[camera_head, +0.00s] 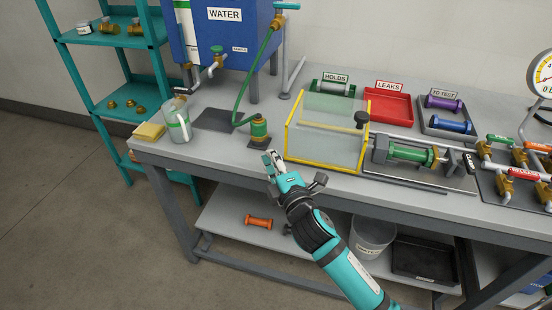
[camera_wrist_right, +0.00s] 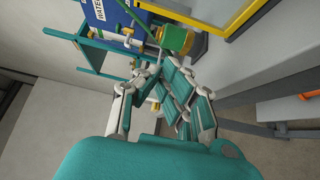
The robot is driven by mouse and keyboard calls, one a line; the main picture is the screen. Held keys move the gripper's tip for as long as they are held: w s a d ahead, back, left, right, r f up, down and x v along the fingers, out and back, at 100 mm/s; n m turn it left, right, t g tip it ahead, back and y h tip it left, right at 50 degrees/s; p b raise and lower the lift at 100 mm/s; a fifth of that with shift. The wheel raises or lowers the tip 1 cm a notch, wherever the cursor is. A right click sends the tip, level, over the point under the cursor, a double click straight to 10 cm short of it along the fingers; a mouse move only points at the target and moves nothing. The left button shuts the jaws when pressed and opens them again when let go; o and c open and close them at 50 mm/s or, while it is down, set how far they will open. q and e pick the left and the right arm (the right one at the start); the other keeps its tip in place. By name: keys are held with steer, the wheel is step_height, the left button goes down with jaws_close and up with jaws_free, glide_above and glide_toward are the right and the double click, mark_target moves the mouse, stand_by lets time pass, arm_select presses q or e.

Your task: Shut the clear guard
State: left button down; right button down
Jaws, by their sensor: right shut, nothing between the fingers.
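The clear guard (camera_head: 322,135) is a see-through box with yellow edges and a dark knob (camera_head: 362,119) at its right end. It stands on the bench to the left of the clamp fixture. The green cylinder (camera_head: 408,153) in the fixture lies outside the guard, uncovered. My right gripper (camera_head: 271,158) is shut and empty at the bench's front edge, left of the guard's front left corner and apart from it. In the right wrist view its fingers (camera_wrist_right: 160,100) point toward the bench, and a yellow edge of the guard (camera_wrist_right: 245,18) shows at the top. My left gripper is not in view.
A green and brass fitting (camera_head: 259,131) with a hose stands just beyond my right gripper; it also shows in the wrist view (camera_wrist_right: 179,38). A jug (camera_head: 178,122) and sponge (camera_head: 149,131) are left. A red tray (camera_head: 388,106) and valve pipework (camera_head: 510,170) lie right.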

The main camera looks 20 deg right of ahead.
steer(key=w, duration=0.7)
steer(key=shift+w+a, duration=0.25)
steer(key=shift+w, duration=0.05)
steer(key=s+d+p, duration=0.1)
steer(key=s+d, duration=0.1)
steer(key=d, duration=0.1)
steer(key=shift+s, duration=0.15)
steer(key=shift+s+d+p, duration=0.2)
steer(key=shift+p, duration=0.1)
steer(key=shift+w+a, duration=0.1)
